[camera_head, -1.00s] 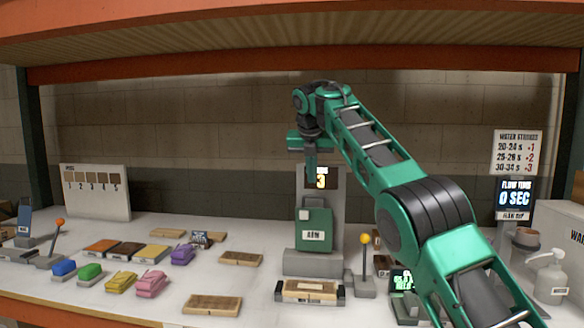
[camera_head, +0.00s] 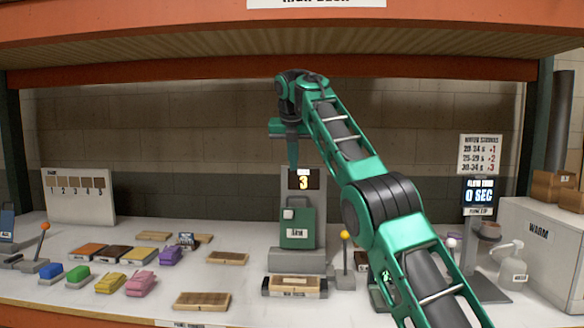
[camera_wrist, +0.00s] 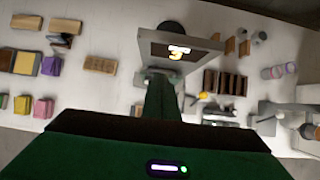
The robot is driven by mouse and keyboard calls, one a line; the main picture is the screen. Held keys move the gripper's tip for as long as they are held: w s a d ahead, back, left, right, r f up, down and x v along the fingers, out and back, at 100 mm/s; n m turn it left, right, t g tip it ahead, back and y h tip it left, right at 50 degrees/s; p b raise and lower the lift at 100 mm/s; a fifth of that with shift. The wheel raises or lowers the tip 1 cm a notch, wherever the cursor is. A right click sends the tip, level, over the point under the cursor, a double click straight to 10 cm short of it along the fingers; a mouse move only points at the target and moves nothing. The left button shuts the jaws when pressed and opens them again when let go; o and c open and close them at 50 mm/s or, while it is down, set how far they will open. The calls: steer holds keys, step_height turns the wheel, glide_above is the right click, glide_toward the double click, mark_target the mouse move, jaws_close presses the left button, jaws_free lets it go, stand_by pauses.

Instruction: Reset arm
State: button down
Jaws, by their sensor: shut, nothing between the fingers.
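My gripper (camera_head: 292,152) hangs from my green arm near the top of the grey dispenser stand. Its fingers are together and point down in front of the display (camera_head: 304,181), which reads 3. In the wrist view, my closed fingers (camera_wrist: 160,98) show at the centre, with the display (camera_wrist: 176,52) just beyond. A green canister (camera_head: 297,226) stands on the dispenser below my gripper, apart from it. A wooden block (camera_head: 295,284) lies in the holder at the dispenser's foot. Nothing shows between my fingers.
Coloured blocks, such as a pink one (camera_head: 140,284), and wooden tiles (camera_head: 202,301) lie at left. An orange-knobbed lever (camera_head: 38,246) and a yellow-knobbed lever (camera_head: 345,252) stand up. An orange shelf beam (camera_head: 200,75) runs overhead.

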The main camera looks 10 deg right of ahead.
steer(key=s+d+f+m+g, duration=0.1)
steer(key=s+d+m, duration=0.2)
steer(key=d+m, duration=0.3)
steer(key=s+d+m, duration=0.3)
steer(key=d, duration=0.4)
steer(key=s+d+f+m+g, duration=0.1)
steer(key=s+d+f+m, duration=0.2)
steer(key=s+d+m, duration=0.35)
steer(key=s+d+f+m+g, duration=0.1)
steer(key=s+d+f+m, duration=0.35)
steer(key=s, duration=0.35)
steer(key=s+d+f+m+g, duration=0.1)
steer(key=s+f+m, duration=0.5)
steer(key=s, duration=0.7)
steer(key=s+d+f+m+g+y, duration=0.1)
steer(key=s+f+m, duration=0.6)
steer(key=s+f, duration=0.3)
steer(key=s+d+f+m+g, duration=0.1)
steer(key=s+f+m, duration=0.6)
steer(key=s, duration=0.9)
steer(key=shift+s+f, duration=0.35)
steer(key=shift+f, duration=0.15)
